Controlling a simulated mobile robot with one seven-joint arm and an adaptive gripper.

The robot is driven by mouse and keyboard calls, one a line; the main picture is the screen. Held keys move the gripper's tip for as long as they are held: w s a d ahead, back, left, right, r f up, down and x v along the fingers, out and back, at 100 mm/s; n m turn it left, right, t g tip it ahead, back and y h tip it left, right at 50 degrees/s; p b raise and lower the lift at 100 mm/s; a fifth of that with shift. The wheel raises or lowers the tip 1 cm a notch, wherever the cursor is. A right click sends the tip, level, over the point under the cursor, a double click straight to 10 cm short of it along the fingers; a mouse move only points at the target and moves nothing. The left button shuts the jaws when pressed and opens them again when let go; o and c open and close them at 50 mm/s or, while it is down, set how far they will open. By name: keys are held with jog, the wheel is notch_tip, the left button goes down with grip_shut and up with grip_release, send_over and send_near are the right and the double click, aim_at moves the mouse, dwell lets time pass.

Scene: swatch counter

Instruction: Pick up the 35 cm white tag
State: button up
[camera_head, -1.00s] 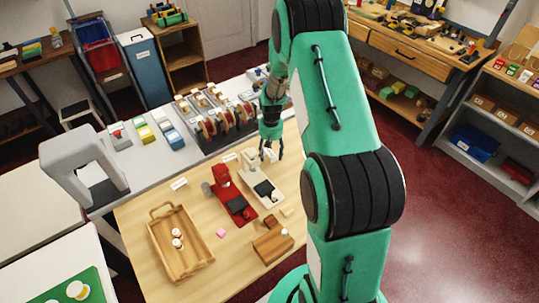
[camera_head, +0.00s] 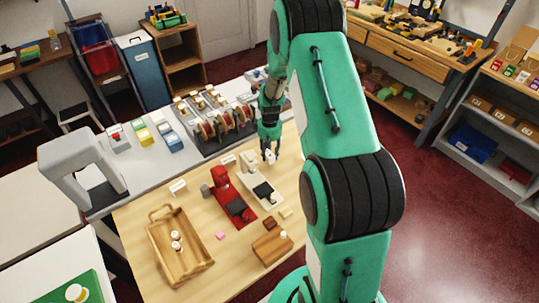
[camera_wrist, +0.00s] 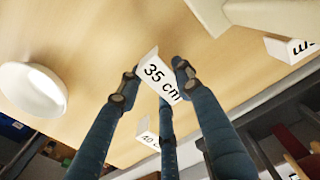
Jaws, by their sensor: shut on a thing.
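The white tag marked "35 cm" (camera_wrist: 158,78) is a small folded card between my fingertips in the wrist view. In the head view it is a tiny white patch (camera_head: 270,157) at the far edge of the wooden table. My gripper (camera_head: 270,154) points down there, and its dark blue fingers (camera_wrist: 156,70) are shut on the tag. Whether the tag is clear of the table I cannot tell. A second white tag, reading about "40 c" (camera_wrist: 149,138), is partly hidden behind the fingers. Another white tag (camera_wrist: 290,47) lies at the right.
A cream device (camera_head: 257,187) and a red device (camera_head: 232,207) stand close to my gripper. A rack of ribbon spools (camera_head: 212,125) stands on the grey counter beyond. A wooden tray (camera_head: 154,245) is at the left. A white round dish-like thing (camera_wrist: 35,88) is near the fingers.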

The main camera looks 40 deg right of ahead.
aim_at(270, 152)
jog(key=shift+r, duration=0.55)
notch_tip(270, 152, up, 2)
jog(key=shift+r+p, duration=0.15)
jog(key=shift+p, duration=0.25)
jog(key=s+a, duration=0.2)
jog(key=s, duration=0.3)
jog(key=s+a+p, duration=0.1)
jog(key=s+a, duration=0.1)
jog(key=s, duration=0.2)
jog(key=s+a+r, duration=0.1)
jog(key=s+a, duration=0.1)
jog(key=s, duration=0.3)
jog(key=shift+s+a+p, duration=0.25)
jog(key=shift+s+p, duration=0.05)
jog(key=shift+p, duration=0.05)
